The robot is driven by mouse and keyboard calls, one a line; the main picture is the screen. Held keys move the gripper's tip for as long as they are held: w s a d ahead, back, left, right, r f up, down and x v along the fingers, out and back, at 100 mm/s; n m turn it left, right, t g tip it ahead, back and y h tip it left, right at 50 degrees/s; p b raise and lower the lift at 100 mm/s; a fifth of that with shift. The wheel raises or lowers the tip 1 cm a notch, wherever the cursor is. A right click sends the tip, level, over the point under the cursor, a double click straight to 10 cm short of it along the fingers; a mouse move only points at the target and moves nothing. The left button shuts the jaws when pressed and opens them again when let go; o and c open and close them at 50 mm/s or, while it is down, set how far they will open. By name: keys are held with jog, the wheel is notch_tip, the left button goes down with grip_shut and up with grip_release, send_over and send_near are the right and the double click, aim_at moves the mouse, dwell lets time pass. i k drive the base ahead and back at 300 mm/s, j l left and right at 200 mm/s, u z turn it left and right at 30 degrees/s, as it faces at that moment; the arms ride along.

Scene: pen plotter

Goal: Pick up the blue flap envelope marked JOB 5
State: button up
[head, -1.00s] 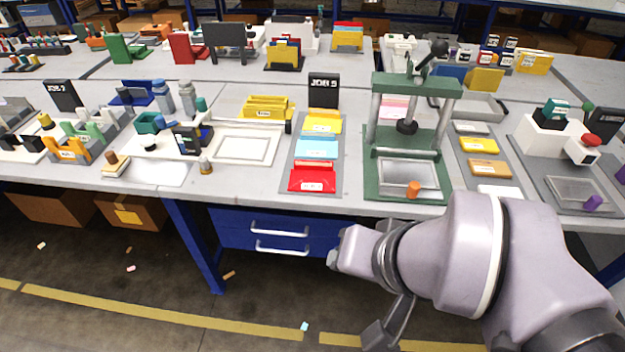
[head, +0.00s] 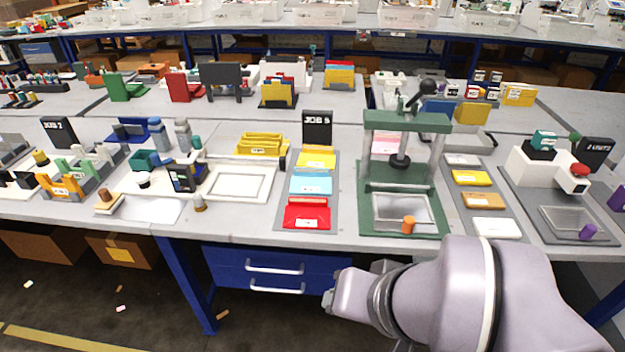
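A light blue flap envelope (head: 311,184) lies flat on a grey board (head: 341,212) in front of a black sign reading JOB 5 (head: 317,129). It lies between a yellow envelope (head: 316,158) behind it and a red envelope (head: 306,215) nearer the table's front edge. Each carries a small white label, too small to read. My arm comes in at the lower right, below and in front of the table edge. The fingers of my gripper do not show, and the arm is well apart from the envelopes.
A green press (head: 402,190) with upright posts stands just right of the board. A white frame tray (head: 241,183) and yellow holders (head: 262,145) are on the left. Blue drawers (head: 277,268) hang under the front edge.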

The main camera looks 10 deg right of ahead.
aim_at(316, 181)
jog(key=i+l+u, duration=0.2)
jog(key=i, duration=0.2)
jog(key=i+l+u, duration=0.2)
jog(key=i, duration=0.2)
jog(key=i+l+u, duration=0.25)
jog(key=i, duration=0.15)
jog(key=j, duration=0.1)
